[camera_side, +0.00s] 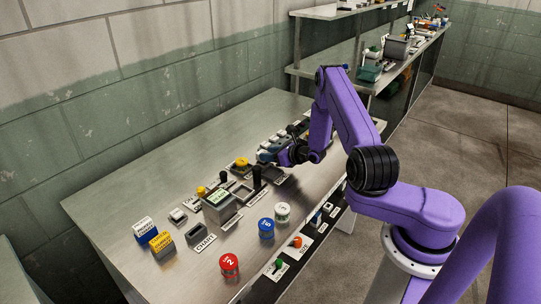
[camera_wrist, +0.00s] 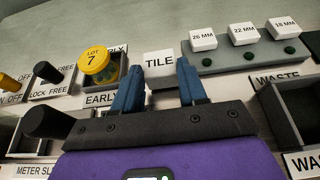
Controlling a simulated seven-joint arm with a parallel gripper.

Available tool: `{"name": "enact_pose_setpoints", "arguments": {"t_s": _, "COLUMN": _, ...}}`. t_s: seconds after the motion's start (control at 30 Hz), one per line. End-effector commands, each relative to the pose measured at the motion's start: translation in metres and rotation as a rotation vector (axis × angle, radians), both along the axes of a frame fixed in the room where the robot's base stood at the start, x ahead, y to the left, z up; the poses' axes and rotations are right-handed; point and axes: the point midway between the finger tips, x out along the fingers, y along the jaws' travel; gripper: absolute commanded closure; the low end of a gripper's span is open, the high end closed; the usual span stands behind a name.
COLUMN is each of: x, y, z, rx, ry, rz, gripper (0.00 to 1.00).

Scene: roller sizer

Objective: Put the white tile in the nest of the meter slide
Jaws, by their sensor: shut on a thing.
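The white tile (camera_wrist: 159,63), marked TILE, is between the two blue fingertips of my gripper (camera_wrist: 160,68) in the wrist view. My gripper is shut on it, beside the grey rack. In the side view my gripper (camera_side: 266,156) is low over the far part of the bench, and the tile cannot be made out there. The meter slide's label (camera_wrist: 36,171) is cut off at the lower left of the wrist view, near a black knob (camera_wrist: 48,122). The nest is not clearly visible in the wrist view. In the side view a grey meter with a green display (camera_side: 218,198) stands mid-bench.
A yellow-lidded jar (camera_wrist: 99,64) sits in a bin at left; a waste bin (camera_wrist: 292,125) is at right.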

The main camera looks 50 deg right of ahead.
Motion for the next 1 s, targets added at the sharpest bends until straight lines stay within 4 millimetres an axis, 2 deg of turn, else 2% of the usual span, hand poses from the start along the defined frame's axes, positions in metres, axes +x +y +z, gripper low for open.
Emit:
{"name": "enact_pose_setpoints", "arguments": {"t_s": 0.43, "x": 0.0000, "y": 0.0000, "z": -0.0052, "rx": 0.000, "ry": -0.002, "rz": 0.000, "gripper": 0.91}}
{"name": "enact_pose_setpoints", "arguments": {"t_s": 0.47, "x": 0.0000, "y": 0.0001, "z": -0.0050, "rx": 0.000, "ry": -0.001, "rz": 0.000, "gripper": 0.48}}
{"name": "enact_pose_setpoints", "arguments": {"t_s": 0.5, "x": 0.0000, "y": 0.0001, "z": -0.0048, "rx": 0.000, "ry": -0.001, "rz": 0.000, "gripper": 0.35}}
{"name": "enact_pose_setpoints", "arguments": {"t_s": 0.53, "x": 0.0000, "y": 0.0001, "z": -0.0048, "rx": 0.000, "ry": -0.001, "rz": 0.000, "gripper": 0.33}}
{"name": "enact_pose_setpoints", "arguments": {"t_s": 0.9, "x": 0.0001, "y": 0.0002, "z": -0.0009, "rx": -0.001, "ry": -0.001, "rz": 0.000, "gripper": 0.33}}
{"name": "enact_pose_setpoints", "arguments": {"t_s": 1.0, "x": -0.0098, "y": -0.0005, "z": 0.0018, "rx": 0.001, "ry": 0.001, "rz": -0.002, "gripper": 0.33}}
